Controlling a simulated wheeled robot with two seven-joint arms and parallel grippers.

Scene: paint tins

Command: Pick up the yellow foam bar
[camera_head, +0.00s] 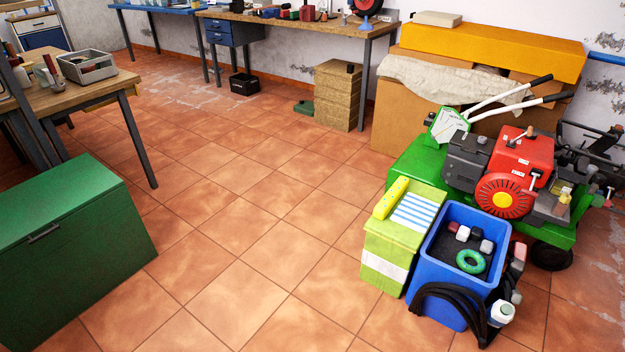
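The yellow foam bar (391,198) lies along the left side of the top of a lime-green box (388,257) at the right of the head view. Small darker specks show on its upper face. A blue-and-white striped piece (418,213) lies beside it on the same top. Neither of my grippers shows in this view.
A blue bin (440,300) holding a green ring (470,261) stands right of the lime-green box, with black hose over its front. A red and green machine (510,165) stands behind. A green chest (70,255) is at the left. The tiled floor (250,230) between is clear.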

